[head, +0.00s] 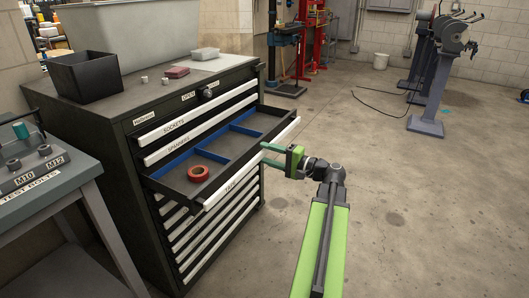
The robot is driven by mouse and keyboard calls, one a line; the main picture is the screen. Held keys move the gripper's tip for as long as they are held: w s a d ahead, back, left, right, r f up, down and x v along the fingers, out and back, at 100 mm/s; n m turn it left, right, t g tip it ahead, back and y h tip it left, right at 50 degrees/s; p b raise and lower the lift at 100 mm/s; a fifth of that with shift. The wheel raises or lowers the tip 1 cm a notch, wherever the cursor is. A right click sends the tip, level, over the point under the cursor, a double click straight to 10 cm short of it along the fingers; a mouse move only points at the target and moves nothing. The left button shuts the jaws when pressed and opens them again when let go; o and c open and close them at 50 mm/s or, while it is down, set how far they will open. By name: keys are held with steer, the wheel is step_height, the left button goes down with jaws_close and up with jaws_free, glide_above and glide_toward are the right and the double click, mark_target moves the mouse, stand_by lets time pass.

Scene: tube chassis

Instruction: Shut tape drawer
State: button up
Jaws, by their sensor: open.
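The tape drawer (224,191) of the dark tool cabinet (119,128) stands pulled out, with a white front strip labelled "TAPE". Blue dividers split it, and a red-orange roll of tape (198,173) lies in its near left part. My gripper (273,154), green, is at the right of the drawer front, near its far end. Its fingers point left toward the front strip. It is open and holds nothing that I can see. I cannot tell whether it touches the drawer front.
The other drawers, such as the one labelled "SPANNERS" (197,130), look shut. A black box (83,75) and a grey bin (133,30) stand on the cabinet top. A bench with test bolts (40,170) is at the left. The concrete floor (420,200) at the right is largely clear.

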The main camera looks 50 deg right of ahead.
steer(key=shift+x, duration=1)
jaws_close()
stand_by(0.6)
